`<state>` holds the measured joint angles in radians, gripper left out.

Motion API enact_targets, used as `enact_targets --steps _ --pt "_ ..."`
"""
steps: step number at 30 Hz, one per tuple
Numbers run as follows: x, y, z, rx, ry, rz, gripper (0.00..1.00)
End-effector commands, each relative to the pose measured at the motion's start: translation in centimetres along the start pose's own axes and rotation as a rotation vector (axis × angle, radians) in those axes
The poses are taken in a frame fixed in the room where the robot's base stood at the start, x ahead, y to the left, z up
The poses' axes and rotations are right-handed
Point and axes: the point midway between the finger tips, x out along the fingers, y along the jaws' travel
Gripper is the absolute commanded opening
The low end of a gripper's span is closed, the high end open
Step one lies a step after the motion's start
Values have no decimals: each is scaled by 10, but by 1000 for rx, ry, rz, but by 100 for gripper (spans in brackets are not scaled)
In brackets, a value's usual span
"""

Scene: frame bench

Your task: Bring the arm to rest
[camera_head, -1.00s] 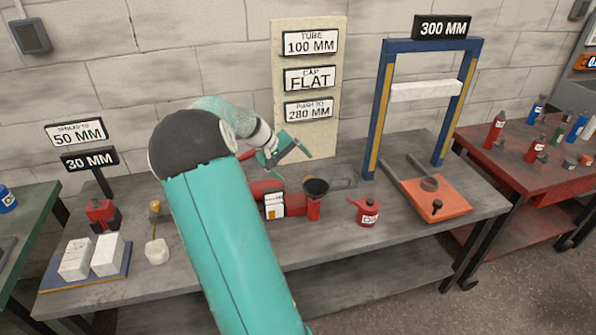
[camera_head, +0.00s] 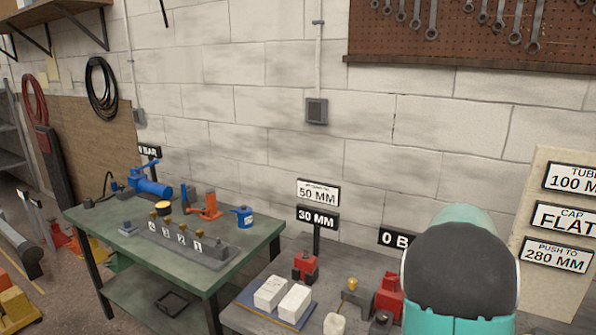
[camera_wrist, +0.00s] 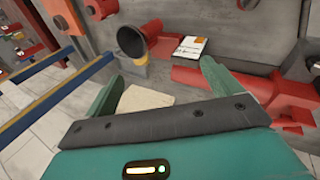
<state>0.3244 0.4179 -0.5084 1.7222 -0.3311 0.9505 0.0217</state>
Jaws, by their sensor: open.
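My arm (camera_head: 460,265) stands at the lower right in the head view, its dark rounded joint in front of the grey bench. My gripper is hidden from that view. In the wrist view my gripper (camera_wrist: 165,85) shows two teal fingers spread apart, with nothing held between them. Beyond the fingers is the grey bench area with a black funnel-shaped cup (camera_wrist: 131,38), a white label (camera_wrist: 191,47) and a red cylindrical part (camera_wrist: 225,82). I cannot tell how far the fingers are from these.
A grey bench holds white blocks (camera_head: 293,302) and a red tool (camera_head: 305,266) left of my arm. A green bench (camera_head: 125,245) with blue tools stands further left. A sign board (camera_head: 535,205) is at the right. Blue bars (camera_wrist: 75,78) show in the wrist view.

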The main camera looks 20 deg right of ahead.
Motion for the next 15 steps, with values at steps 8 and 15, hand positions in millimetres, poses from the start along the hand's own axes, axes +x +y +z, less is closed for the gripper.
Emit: enact_targets --steps 8,15 --pt "-102 -85 52 -89 162 -237 90" --pt "-175 -144 122 -198 290 -400 90"
